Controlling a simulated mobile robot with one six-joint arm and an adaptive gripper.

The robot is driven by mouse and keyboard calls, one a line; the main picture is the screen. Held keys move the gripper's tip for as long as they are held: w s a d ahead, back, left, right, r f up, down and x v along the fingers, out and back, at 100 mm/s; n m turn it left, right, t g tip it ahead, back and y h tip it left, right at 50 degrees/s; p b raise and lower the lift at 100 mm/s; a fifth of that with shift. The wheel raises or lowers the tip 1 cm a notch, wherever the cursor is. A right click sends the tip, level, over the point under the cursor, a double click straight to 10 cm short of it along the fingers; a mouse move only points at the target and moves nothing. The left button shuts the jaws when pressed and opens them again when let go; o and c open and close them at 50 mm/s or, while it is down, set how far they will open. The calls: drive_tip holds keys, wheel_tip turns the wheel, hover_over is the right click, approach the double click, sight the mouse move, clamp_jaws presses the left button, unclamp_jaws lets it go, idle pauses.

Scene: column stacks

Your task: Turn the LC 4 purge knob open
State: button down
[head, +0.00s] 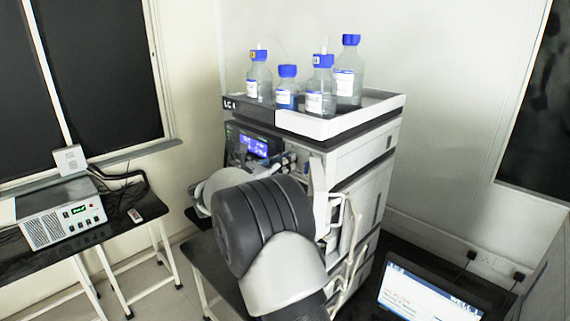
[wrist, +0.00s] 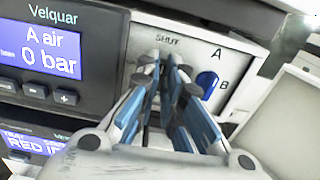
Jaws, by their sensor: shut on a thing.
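The LC 4 stack (head: 345,165) stands in the middle of the head view, with LC 4 marked on its top tray. In the wrist view, a pale panel (wrist: 145,42) has the word SHUT near its top. My gripper (wrist: 167,76) is at this panel, just below that word. Its fingers are shut on the purge knob, which is mostly hidden between the fingertips. I cannot tell the knob's angle. In the head view my arm hides the gripper and the knob.
A blue A/B selector (wrist: 207,82) sits close right of my fingers. A pump display (wrist: 40,48) reading 0 bar is to the left. Several blue-capped bottles (head: 347,85) stand in the top tray (head: 345,123). A laptop (head: 425,295) is at the lower right.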

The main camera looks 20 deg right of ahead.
drive_tip(key=shift+n+b, duration=0.3)
drive_tip(key=shift+b, duration=0.15)
drive_tip(key=shift+f+n+b, duration=0.15)
drive_tip(key=shift+n+b, duration=0.85)
drive_tip(key=shift+b, duration=0.05)
drive_tip(key=n, duration=1.4)
drive_tip(key=shift+w+a, duration=0.1)
drive_tip(key=shift+w, duration=0.05)
drive_tip(key=c, duration=1.7)
unclamp_jaws()
